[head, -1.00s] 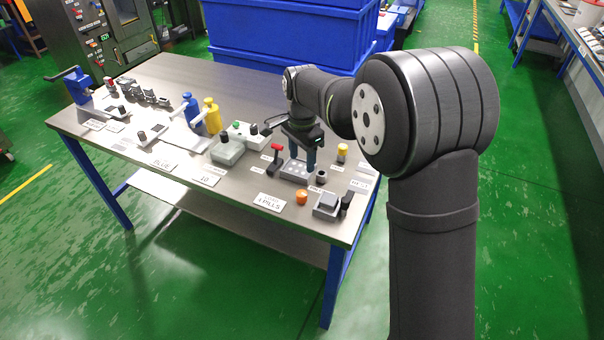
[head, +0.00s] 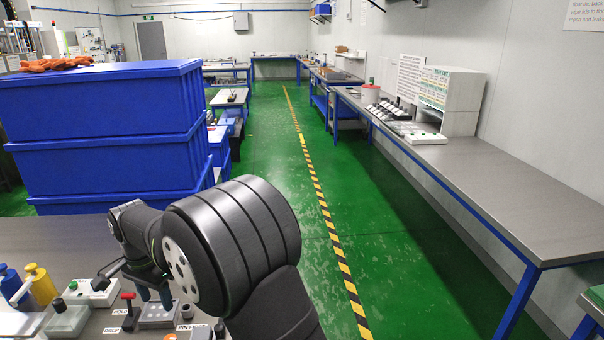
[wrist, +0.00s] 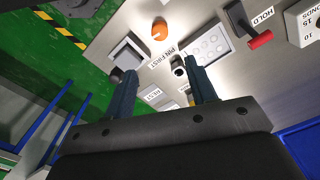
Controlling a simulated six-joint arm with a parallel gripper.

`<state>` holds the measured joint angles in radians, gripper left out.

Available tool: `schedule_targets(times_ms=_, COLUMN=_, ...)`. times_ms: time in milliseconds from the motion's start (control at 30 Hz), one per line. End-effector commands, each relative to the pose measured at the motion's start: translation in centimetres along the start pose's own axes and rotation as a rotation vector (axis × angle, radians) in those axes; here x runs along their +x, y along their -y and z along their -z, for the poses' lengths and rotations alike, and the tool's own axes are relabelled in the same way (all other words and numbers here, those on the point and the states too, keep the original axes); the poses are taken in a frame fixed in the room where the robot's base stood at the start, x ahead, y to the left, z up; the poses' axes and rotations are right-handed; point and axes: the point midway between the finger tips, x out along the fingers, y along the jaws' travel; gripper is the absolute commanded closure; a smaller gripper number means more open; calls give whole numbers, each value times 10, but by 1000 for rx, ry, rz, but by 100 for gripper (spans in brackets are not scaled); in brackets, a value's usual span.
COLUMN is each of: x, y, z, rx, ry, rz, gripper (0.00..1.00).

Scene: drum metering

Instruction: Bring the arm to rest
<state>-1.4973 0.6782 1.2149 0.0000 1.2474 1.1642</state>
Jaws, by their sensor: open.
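My gripper (head: 154,296) is over the near right part of the grey worktable (head: 50,236) in the head view, with my arm's large dark joint covering part of the table. In the wrist view my gripper (wrist: 160,92) has its two blue fingers apart, with nothing between them. The red lever also shows in the head view (head: 128,298).
A blue bottle (head: 10,283) and a yellow bottle (head: 40,283) stand at the table's left. Stacked blue crates (head: 110,130) rise behind the table. A green aisle (head: 290,160) with a yellow-black stripe is clear. A long bench (head: 480,180) runs along the right wall.

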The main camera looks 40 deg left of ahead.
Motion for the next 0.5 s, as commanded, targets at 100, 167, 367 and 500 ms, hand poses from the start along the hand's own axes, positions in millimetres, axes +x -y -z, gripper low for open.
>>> schedule_targets(times_ms=100, x=26, y=-1, z=0, rx=0, ry=2, rz=-5, gripper=48)
schedule_targets(times_ms=167, x=38, y=-1, z=0, rx=0, ry=2, rz=-5, gripper=48)
schedule_targets(times_ms=367, x=79, y=-1, z=0, rx=-1, ry=2, rz=-5, gripper=48)
schedule_targets(times_ms=500, x=105, y=-1, z=0, rx=-1, ry=2, rz=-4, gripper=48)
